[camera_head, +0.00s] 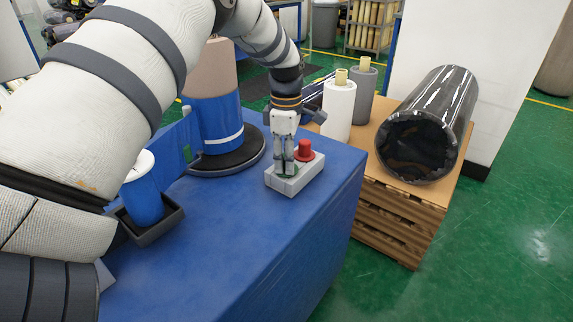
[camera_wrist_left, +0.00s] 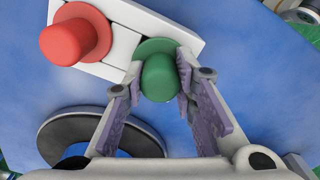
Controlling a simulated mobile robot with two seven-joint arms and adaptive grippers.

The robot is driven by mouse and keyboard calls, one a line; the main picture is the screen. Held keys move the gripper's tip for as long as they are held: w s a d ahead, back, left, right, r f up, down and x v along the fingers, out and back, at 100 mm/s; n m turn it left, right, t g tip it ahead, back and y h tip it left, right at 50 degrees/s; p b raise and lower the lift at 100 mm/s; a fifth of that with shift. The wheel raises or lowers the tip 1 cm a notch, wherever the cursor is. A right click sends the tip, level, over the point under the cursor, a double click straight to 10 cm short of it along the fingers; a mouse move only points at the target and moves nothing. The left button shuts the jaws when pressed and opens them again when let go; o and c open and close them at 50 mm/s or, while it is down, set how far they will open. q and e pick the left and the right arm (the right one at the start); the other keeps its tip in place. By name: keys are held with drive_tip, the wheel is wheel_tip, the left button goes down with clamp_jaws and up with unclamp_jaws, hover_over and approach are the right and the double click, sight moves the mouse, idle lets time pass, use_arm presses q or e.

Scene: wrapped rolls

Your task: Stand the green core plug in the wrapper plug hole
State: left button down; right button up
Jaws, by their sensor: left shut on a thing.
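The green core plug (camera_wrist_left: 160,78) is between the fingers of my left gripper (camera_wrist_left: 155,88), which is shut on it. Its wider green flange is over one end of the white block (camera_wrist_left: 116,44). In the head view the green plug (camera_head: 287,174) shows low between the fingers of my left gripper (camera_head: 286,168), at the block (camera_head: 293,186). It looks about upright; I cannot tell whether it is seated in a hole or just above it. A red plug (camera_head: 304,150) stands in the other end of the block and also shows in the wrist view (camera_wrist_left: 68,42). My right gripper is not in view.
The block is on the blue table (camera_head: 240,235). A blue-wrapped roll (camera_head: 217,115) on a dark round base stands behind left. A blue cylinder (camera_head: 143,202) sits in a dark tray. A wooden stand (camera_head: 397,213) at right holds a black-wrapped roll (camera_head: 428,125). The table's front is clear.

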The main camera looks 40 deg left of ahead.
use_arm(q)
wheel_tip(320, 180, up, 8)
drive_tip(key=shift+r, duration=0.2)
drive_tip(key=shift+w+a+r+m+p, duration=0.1)
drive_tip(key=shift+r+m+p, duration=0.2)
drive_tip(key=shift+m, duration=0.25)
drive_tip(key=shift+w+a+r+m+p, duration=0.1)
drive_tip(key=shift+r+m+p, duration=0.05)
drive_tip(key=shift+m+p, duration=0.35)
drive_tip(key=shift+f+m, duration=0.3)
drive_tip(key=shift+m, duration=0.05)
wheel_tip(320, 180, down, 6)
drive_tip(key=shift+r+b, duration=0.25)
drive_tip(key=shift+b, duration=0.45)
drive_tip(key=shift+f, duration=1.5)
drive_tip(key=shift+f, duration=0.3)
drive_tip(key=c, duration=1.2)
unclamp_jaws()
